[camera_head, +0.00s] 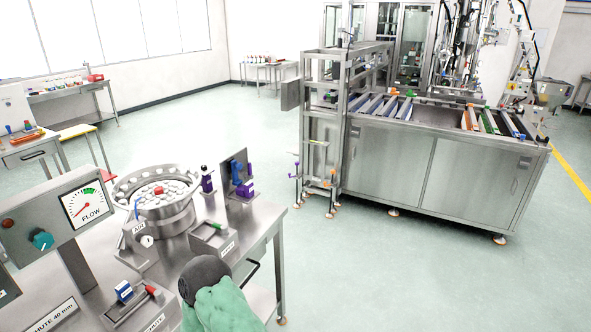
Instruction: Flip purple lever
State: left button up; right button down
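Several purple parts show, and I cannot tell for sure which one is the lever. A purple piece with a dark top (207,181) stands upright on the steel table behind the bowl. A purple block (245,189) sits low on an upright grey plate (233,174), beside a blue part (237,171). Neither of my grippers can be made out in the view.
The steel table (262,226) carries a round bowl (178,218) of white caps, a FLOW gauge panel (83,205) and small labelled boxes. A green shape with a dark round end (222,302) covers its front edge. A steel cabinet (410,165) stands beyond. The floor between is clear.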

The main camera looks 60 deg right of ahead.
aim_at(249, 175)
jog(key=l+z, duration=0.15)
jog(key=l, duration=0.25)
jog(key=i+l+z, duration=0.2)
jog(key=l, duration=0.15)
jog(key=l+z, duration=0.15)
jog(key=l, duration=0.25)
jog(key=i+l+z, duration=0.2)
jog(key=l, duration=0.15)
jog(key=i+l+z, duration=0.15)
jog(key=l, duration=0.2)
jog(key=k+l, duration=0.05)
